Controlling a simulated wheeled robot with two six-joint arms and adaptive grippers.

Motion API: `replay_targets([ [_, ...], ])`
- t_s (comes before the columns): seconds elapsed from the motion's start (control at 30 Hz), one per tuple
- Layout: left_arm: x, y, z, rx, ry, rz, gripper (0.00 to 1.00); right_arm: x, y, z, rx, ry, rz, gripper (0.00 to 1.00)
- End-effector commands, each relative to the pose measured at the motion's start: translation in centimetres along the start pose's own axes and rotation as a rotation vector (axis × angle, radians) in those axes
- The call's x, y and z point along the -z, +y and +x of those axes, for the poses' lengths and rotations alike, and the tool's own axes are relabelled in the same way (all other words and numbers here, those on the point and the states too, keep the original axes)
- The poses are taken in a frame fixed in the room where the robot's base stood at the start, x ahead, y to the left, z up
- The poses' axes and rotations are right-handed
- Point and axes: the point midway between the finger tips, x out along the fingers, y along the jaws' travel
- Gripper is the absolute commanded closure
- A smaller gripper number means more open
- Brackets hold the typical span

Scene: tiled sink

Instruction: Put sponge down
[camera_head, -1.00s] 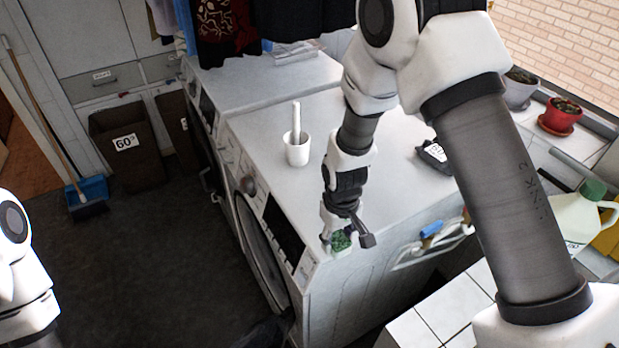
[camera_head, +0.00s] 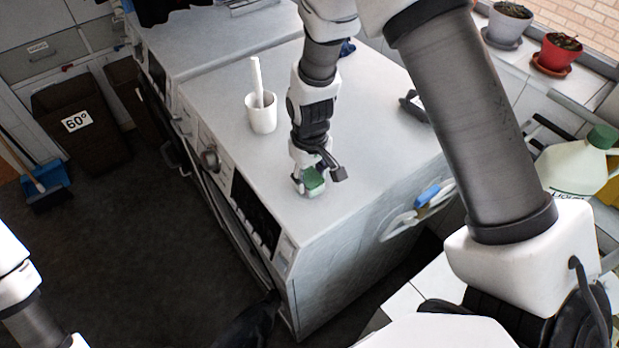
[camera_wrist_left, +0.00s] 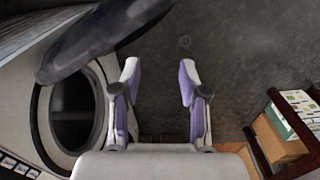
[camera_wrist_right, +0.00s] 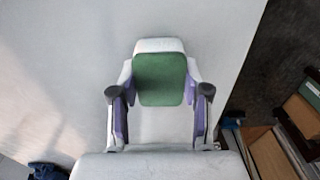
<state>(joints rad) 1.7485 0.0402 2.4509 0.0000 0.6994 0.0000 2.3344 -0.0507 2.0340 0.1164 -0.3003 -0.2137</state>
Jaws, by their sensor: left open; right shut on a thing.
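The sponge (camera_head: 313,179) has a green face and a pale body. It is between the fingers of my right gripper (camera_head: 309,183), over the white top of the front machine (camera_head: 360,165). In the right wrist view, the sponge (camera_wrist_right: 160,80) sits between both purple-padded fingers, green face towards the camera. I cannot tell whether its underside touches the machine top. My left gripper (camera_wrist_left: 160,85) is open and empty in the left wrist view, above the dark floor beside the open round machine door.
A white cup (camera_head: 261,115) with a pestle-like stick stands on the machine top, left of my right gripper. A dark small object (camera_head: 414,104) lies at the right edge. Potted plants and a green-capped bottle (camera_head: 575,165) are further right. The front of the top is clear.

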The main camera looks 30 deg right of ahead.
Motion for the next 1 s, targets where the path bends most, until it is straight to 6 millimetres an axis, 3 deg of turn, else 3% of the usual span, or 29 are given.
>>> replay_targets([
  [0.17, 0.1, 0.0, -0.2, 0.000, 0.003, 0.000, 0.57, 0.0, 0.0, -0.1, 0.000, 0.001, 0.000, 0.81],
  [0.2, 0.1, 0.0, -0.2, 0.000, 0.003, 0.000, 0.57, 0.0, 0.0, -0.2, 0.000, 0.001, 0.000, 0.39],
  [0.23, 0.1, 0.0, -0.2, 0.000, 0.003, 0.000, 0.57, 0.0, 0.0, -0.2, 0.000, 0.001, 0.000, 0.29],
  [0.67, 0.1, 0.0, 0.2, 0.000, 0.003, 0.000, 0.57, 0.1, 0.0, -1.1, 0.000, 0.003, 0.000, 0.28],
  [1.0, 0.1, 0.0, 2.3, 0.000, 0.003, 0.000, 0.57, 0.2, 0.0, -9.1, 0.000, 0.007, 0.000, 0.28],
])
